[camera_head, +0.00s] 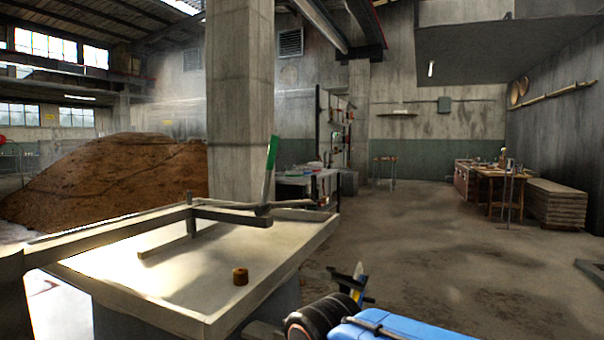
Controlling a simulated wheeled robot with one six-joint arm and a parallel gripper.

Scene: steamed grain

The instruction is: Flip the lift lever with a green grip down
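The lift lever with a green grip (271,153) stands at the far right corner of a pale, rimmed table (240,318). The lever is nearly upright, with its top leaning slightly right. Its lower part is grey and meets a dark pivot at the table's back rim. My arm enters at the bottom right, with a blue link and a dark round joint. What looks like my gripper (350,281) is small and partly hidden behind the arm, to the right of the table. It is apart from the lever, and its fingers cannot be made out clearly.
A grey bar frame (191,222) rises from the tabletop near the lever. A concrete pillar (239,90) and a brown grain heap (110,178) stand behind. The floor on the right is open towards a workbench (487,172).

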